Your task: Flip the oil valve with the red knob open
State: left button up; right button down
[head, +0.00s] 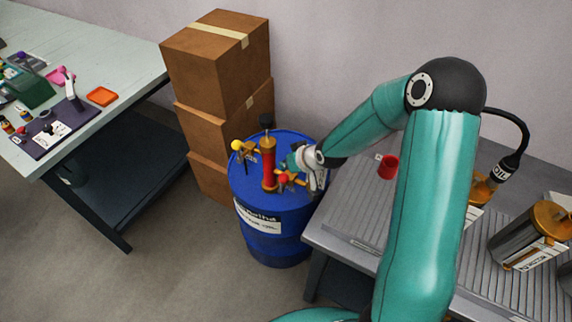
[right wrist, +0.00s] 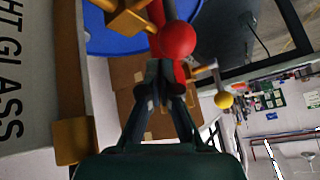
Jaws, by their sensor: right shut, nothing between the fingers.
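The blue drum (head: 262,215) stands on the floor between the boxes and the grey bench. A red pump tube (head: 269,165) rises from its top with brass valves on it. The valve with the red knob (head: 283,178) is on the right side of the tube, and the yellow knob (head: 237,145) is on the left. My right gripper (head: 292,163) is over the drum, close to the red knob. In the right wrist view the red knob (right wrist: 177,40) is just beyond my fingertips (right wrist: 163,75), which are shut and empty. I cannot tell whether they touch it. My left gripper is out of view.
Stacked cardboard boxes (head: 215,55) stand behind the drum to the left. The grey ribbed bench (head: 345,215) is close on the right, with a red cup (head: 388,167) and metal canisters (head: 530,237). A pale worktable (head: 110,65) with small items is at the far left.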

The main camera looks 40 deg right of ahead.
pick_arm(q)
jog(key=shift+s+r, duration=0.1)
pick_arm(e)
jog(key=shift+s+a, duration=0.25)
jog(key=shift+a, duration=0.5)
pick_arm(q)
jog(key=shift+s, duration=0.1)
pick_arm(e)
jog(key=shift+s+d, duration=0.1)
jog(key=shift+s, duration=0.1)
jog(key=shift+s+d+f, duration=0.15)
jog(key=shift+s+d, duration=0.05)
jog(key=shift+s, duration=0.3)
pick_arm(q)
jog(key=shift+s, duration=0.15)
pick_arm(e)
jog(key=shift+s+d+f, duration=0.3)
jog(key=shift+s, duration=0.35)
jog(key=shift+s+d+f, duration=0.25)
jog(key=shift+s, duration=0.4)
jog(key=shift+w, duration=0.1)
